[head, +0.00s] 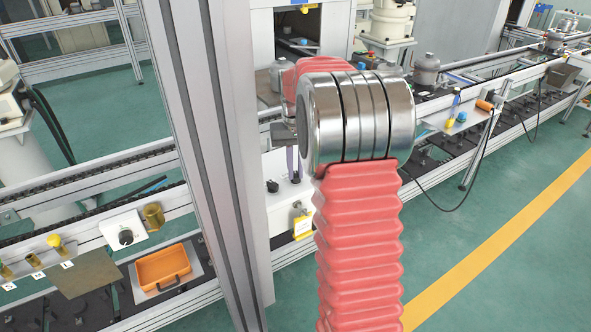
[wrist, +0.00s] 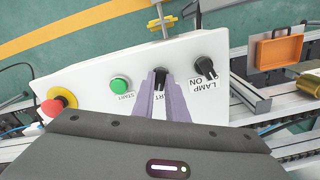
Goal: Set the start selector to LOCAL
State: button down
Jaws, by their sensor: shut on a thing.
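The start selector (wrist: 161,74) is a black knob on the white slanted panel (wrist: 85,83) in the wrist view. Its label is partly covered by my fingers, so its set position cannot be read. My gripper (wrist: 163,86) has its two purple fingers shut on this knob, from the near side of the picture. In the head view my gripper (head: 293,165) points down at the panel, partly behind my arm, and the start selector is hidden there.
The wrist view shows a lamp selector (wrist: 205,68) close right of my fingers, a green start button (wrist: 120,84) left, and a red emergency stop (wrist: 54,106) farther left. In the head view, a grey post (head: 215,150) stands left of my arm.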

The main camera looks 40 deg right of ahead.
aim_at(295, 174)
jog(key=c, duration=1.8)
grip_release()
jog(key=shift+o, duration=0.2)
jog(key=shift+r, duration=0.15)
notch_tip(295, 174, up, 14)
jog(key=shift+f, duration=0.25)
